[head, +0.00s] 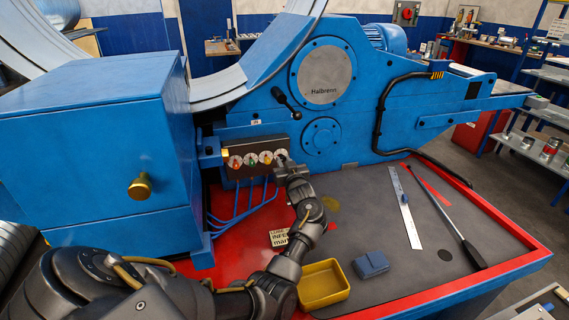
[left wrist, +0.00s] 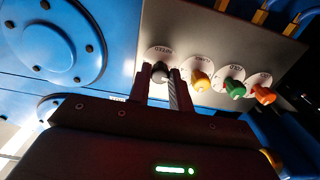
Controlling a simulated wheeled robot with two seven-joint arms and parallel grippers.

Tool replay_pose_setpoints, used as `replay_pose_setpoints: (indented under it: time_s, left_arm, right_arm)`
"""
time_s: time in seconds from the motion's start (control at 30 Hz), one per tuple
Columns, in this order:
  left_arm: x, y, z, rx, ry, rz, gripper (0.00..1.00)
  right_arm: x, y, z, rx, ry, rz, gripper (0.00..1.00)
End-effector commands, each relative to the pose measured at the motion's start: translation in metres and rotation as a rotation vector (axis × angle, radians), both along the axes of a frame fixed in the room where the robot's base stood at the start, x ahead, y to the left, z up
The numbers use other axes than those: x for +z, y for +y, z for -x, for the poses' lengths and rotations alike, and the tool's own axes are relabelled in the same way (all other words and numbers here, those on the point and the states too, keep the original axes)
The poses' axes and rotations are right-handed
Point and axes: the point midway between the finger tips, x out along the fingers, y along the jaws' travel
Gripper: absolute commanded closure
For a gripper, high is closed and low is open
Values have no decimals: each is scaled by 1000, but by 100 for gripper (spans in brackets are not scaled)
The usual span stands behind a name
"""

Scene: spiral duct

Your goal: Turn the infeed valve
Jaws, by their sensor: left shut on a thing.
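A dark valve panel (head: 256,152) on the blue machine carries a row of small knobs on round white dials. In the left wrist view, the end dial reads INFEED and bears the infeed valve's black knob (left wrist: 160,71). Beside it stand a yellow-orange knob (left wrist: 197,80), a green knob (left wrist: 234,88) and an orange knob (left wrist: 264,95). My left gripper (left wrist: 159,84) has one finger on each side of the black knob and is shut on it. In the head view the left gripper (head: 284,161) covers much of that end dial. My right gripper is not in view.
Below the panel are blue hoses (head: 240,203) and a red and grey tabletop. On it lie a yellow tray (head: 323,286), a small blue box (head: 371,265), a steel ruler (head: 405,207), a black-handled rod (head: 467,245) and a printed card (head: 278,238). A black lever (head: 287,102) is above the panel.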

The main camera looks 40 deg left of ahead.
Motion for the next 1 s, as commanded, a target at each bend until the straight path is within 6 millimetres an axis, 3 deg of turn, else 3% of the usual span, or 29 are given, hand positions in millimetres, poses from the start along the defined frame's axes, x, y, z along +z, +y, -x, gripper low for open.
replay_pose_setpoints:
  time_s: [0.23,0.47,0.5,0.63,1.0]
  left_arm:
    - [-3,-1,-1,0,-101,71,100]
    - [0,-1,-1,-1,-113,79,100]
    - [0,-1,-1,-1,-113,79,77]
    - [0,-1,-1,-1,-112,79,60]
    - [0,-5,0,-2,-111,80,58]
  right_arm:
    - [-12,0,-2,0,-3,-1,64]
    - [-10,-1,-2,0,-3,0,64]
    - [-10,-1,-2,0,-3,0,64]
    - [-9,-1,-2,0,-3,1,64]
    - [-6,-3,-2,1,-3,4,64]
